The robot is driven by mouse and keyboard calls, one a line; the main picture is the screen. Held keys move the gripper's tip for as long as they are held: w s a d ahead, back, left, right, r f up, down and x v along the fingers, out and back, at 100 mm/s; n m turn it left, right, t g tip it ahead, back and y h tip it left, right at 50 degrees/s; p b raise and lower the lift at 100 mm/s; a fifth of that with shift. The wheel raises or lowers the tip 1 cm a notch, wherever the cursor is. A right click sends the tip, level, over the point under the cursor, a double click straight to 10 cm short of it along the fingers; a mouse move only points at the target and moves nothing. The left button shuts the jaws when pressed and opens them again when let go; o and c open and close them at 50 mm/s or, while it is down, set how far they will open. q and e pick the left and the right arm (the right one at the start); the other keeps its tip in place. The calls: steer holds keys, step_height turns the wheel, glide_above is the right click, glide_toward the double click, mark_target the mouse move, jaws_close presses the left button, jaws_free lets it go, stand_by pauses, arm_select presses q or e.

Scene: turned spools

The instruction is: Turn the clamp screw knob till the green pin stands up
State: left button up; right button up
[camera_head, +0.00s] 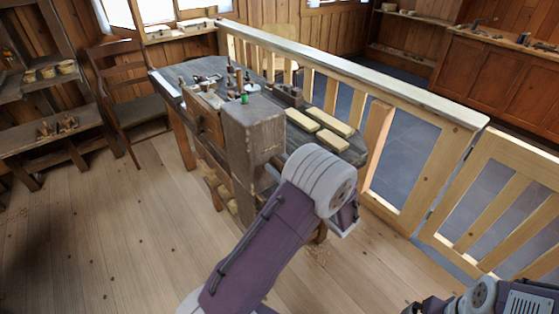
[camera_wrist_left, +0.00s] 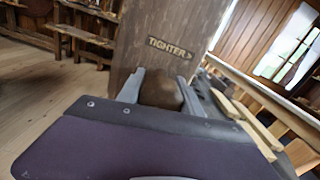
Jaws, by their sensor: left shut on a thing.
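The clamp screw knob (camera_wrist_left: 161,88) is a dark brown rounded knob on the face of a worn wooden block (camera_head: 252,128). My left gripper (camera_wrist_left: 160,84) is shut on it, one grey finger on each side, in the left wrist view. The block face above it bears the word TIGHTER and an arrow pointing right. In the head view my left wrist hides the knob and most of the fingers. The green pin (camera_head: 244,99) shows as a small green spot at the block's top; its tilt is too small to tell.
The block belongs to a wooden bench (camera_head: 205,68) with small tools and turned pieces on top. Pale wood bars (camera_head: 320,125) lie on its right part. A wooden railing (camera_head: 350,75) runs close behind it. A chair (camera_head: 125,90) stands left; the front floor is clear.

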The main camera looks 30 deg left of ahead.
arm_select(q)
steer(key=shift+f+m, duration=0.15)
steer(key=shift+m, duration=0.15)
steer(key=o, duration=1.4)
steer(key=shift+d, duration=0.1)
steer(key=shift+c, duration=0.2)
steer(key=v, duration=0.9)
steer(key=shift+s+d, duration=0.1)
